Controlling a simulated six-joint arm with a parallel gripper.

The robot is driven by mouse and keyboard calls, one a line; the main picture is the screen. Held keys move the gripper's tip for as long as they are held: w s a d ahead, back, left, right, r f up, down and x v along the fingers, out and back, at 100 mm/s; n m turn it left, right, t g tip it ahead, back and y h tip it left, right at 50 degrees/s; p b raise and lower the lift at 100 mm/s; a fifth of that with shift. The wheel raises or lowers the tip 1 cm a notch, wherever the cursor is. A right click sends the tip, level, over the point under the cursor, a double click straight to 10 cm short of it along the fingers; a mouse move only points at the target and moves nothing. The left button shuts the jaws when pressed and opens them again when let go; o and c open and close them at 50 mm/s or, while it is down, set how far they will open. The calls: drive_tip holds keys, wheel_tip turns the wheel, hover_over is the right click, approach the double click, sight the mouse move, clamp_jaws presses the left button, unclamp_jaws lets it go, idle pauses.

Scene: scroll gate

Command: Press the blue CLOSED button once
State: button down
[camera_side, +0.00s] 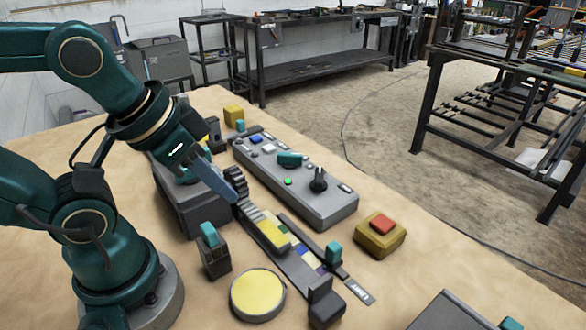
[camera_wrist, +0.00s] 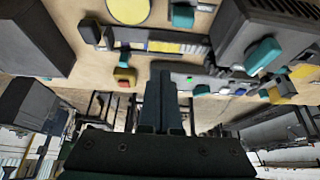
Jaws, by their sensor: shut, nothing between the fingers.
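The grey control panel (camera_side: 335,205) lies across the table. A small blue button (camera_side: 255,138) sits near its far end, with a pale button (camera_side: 269,149) beside it; no lettering is readable. My gripper (camera_side: 238,196) is shut and empty, pointing down and right, in front of the panel's near side and apart from the blue button in the picture. Its tips overlap the dark ribbed part of the scroll gate (camera_side: 262,222); I cannot tell if they touch. In the wrist view the shut fingers (camera_wrist: 162,72) cover part of the panel.
The panel also carries a teal part (camera_side: 290,159), a green light (camera_side: 288,181) and a black knob (camera_side: 318,181). A yellow box with a red top (camera_side: 380,235) stands right. A yellow disc (camera_side: 257,294) and a dark teal-topped block (camera_side: 214,250) are in front. A grey housing (camera_side: 190,200) stands left.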

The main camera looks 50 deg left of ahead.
drive_tip(key=w+d+r+n+t+h, duration=0.2)
drive_tip(key=w+r+n, duration=0.4)
drive_tip(key=w+n, duration=0.2)
drive_tip(key=w+a+r+n+t, duration=0.1)
drive_tip(key=w+a+r+n, duration=0.2)
drive_tip(key=w+a+n, duration=0.6)
drive_tip(key=w+a+f+n+t+y, duration=0.1)
drive_tip(key=w+a+n, duration=0.25)
drive_tip(key=a, duration=0.25)
drive_tip(key=w+a+f+n+y, duration=0.1)
drive_tip(key=w+a+f+n, duration=0.1)
drive_tip(key=w+a+n, duration=0.3)
drive_tip(key=s+a+f+n+y, duration=0.1)
drive_tip(key=s+a+f, duration=0.3)
drive_tip(key=a, duration=0.6)
drive_tip(key=shift+s+a+f+n, duration=0.35)
drive_tip(key=shift+s+f+n, duration=0.05)
drive_tip(key=shift+f+n, duration=0.5)
